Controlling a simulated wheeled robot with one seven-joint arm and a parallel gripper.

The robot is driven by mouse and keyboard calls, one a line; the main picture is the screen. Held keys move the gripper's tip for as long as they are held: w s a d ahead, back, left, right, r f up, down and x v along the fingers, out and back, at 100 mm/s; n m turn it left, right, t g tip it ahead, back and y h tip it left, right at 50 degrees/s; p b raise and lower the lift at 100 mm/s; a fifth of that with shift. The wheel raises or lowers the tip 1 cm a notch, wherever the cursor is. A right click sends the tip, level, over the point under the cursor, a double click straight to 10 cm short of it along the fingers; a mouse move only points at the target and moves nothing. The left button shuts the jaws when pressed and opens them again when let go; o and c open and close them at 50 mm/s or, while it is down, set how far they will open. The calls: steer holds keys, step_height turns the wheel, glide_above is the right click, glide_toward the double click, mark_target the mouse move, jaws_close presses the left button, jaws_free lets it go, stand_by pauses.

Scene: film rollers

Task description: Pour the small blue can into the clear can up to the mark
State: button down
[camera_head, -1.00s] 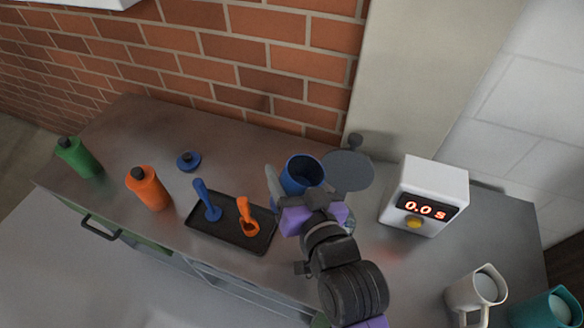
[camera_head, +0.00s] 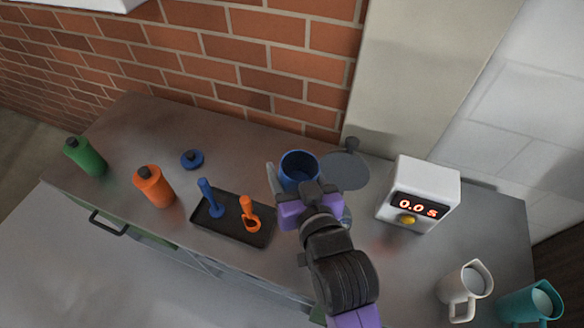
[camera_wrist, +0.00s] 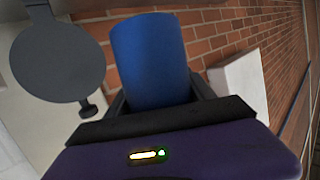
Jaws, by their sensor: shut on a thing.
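My gripper (camera_head: 305,205) is shut on the small blue can (camera_head: 299,168), whose open top shows in the head view. I cannot tell what is inside it. In the wrist view the blue can (camera_wrist: 152,62) stands between the fingers, tilted slightly in the picture. A sliver of something pale and glassy (camera_head: 347,214) shows just right of my gripper. It may be the clear can, mostly hidden behind my gripper. No mark on it can be made out.
A flat grey disc (camera_head: 345,171) is right of the blue can. A white timer (camera_head: 424,185) reads 0.0 s. Left are a black tray (camera_head: 232,232) with blue and orange tools, a blue lid (camera_head: 192,159), orange (camera_head: 153,187) and green (camera_head: 86,156) bottles. White (camera_head: 465,288) and teal (camera_head: 530,303) jugs stand front right.

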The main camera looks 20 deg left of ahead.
mark_target(292, 157)
steer(key=shift+n+h, duration=0.3)
steer(key=shift+n, duration=0.2)
steer(key=shift+r+p, duration=0.45)
steer(key=shift+r, duration=1.9)
